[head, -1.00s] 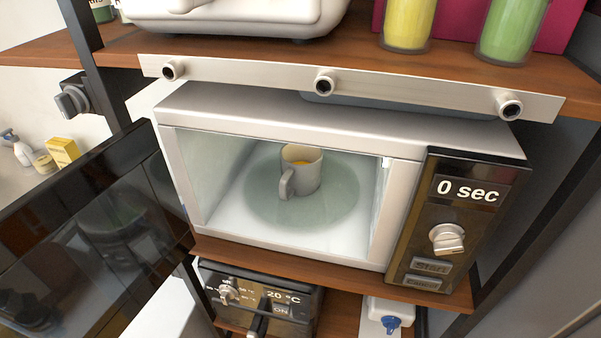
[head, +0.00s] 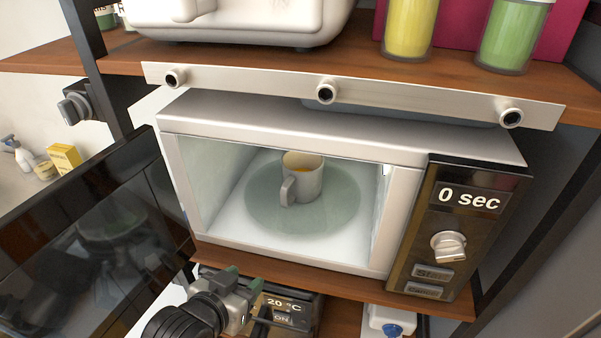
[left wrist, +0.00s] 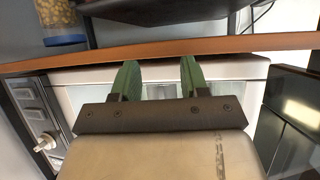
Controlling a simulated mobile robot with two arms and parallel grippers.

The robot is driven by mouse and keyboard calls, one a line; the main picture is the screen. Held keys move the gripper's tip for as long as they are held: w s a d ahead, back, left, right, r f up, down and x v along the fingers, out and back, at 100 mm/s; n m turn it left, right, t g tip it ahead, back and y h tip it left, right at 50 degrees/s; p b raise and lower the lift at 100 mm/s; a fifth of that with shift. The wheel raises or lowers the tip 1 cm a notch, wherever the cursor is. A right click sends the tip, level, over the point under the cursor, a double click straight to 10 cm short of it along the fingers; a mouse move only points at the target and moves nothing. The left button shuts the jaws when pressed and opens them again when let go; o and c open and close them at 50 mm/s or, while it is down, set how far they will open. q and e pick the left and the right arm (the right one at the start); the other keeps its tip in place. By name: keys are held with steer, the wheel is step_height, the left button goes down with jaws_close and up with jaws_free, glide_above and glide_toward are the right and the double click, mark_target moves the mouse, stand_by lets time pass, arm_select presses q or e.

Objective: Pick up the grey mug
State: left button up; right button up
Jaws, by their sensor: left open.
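The grey mug (head: 308,184) stands upright inside the open microwave (head: 290,120), on the round glass turntable (head: 345,215). Its handle points to the front left, and something yellow-orange shows inside it. My left gripper (head: 241,281) is in front of and below the microwave opening, apart from the mug. It is open with nothing between its green fingers, which also show in the left wrist view (left wrist: 160,78). The mug cannot be made out in the left wrist view. My right gripper is not in view.
The microwave door (head: 90,235) hangs open on the left. A metal rail with knobs (head: 400,97) and a wooden shelf (head: 300,62) lie above. The control panel (head: 455,225) is at the right. A small oven (head: 290,312) sits below, partly behind my left gripper.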

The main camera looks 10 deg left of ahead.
mark_target(282, 193)
arm_select(q)
steer(key=w+r+t+b, duration=0.1)
steer(key=w+r, duration=0.1)
steer(key=r, duration=0.1)
steer(key=w+d+r+t+h+b, duration=0.1)
steer(key=w+r+t, duration=0.1)
steer(key=w+r, duration=0.1)
steer(key=w+d+r+t, duration=0.1)
steer(key=w+r+t, duration=0.1)
steer(key=w+r, duration=0.1)
steer(key=shift+w+r+h+b, duration=0.1)
steer(key=shift+r+h+b, duration=0.3)
steer(key=shift+r, duration=0.25)
steer(key=shift+w+d+f, duration=0.1)
steer(key=shift+w, duration=0.2)
steer(key=p+x, duration=0.2)
steer(key=x, duration=0.1)
steer(key=p+x, duration=0.1)
steer(key=shift+w+d+r, duration=0.2)
steer(key=shift+w+r, duration=0.05)
steer(key=shift+r, duration=0.05)
steer(key=shift+w+d+f, duration=0.1)
steer(key=shift+w+f, duration=0.1)
steer(key=shift+w, duration=0.2)
steer(key=shift+s, duration=0.15)
steer(key=shift+c, duration=0.3)
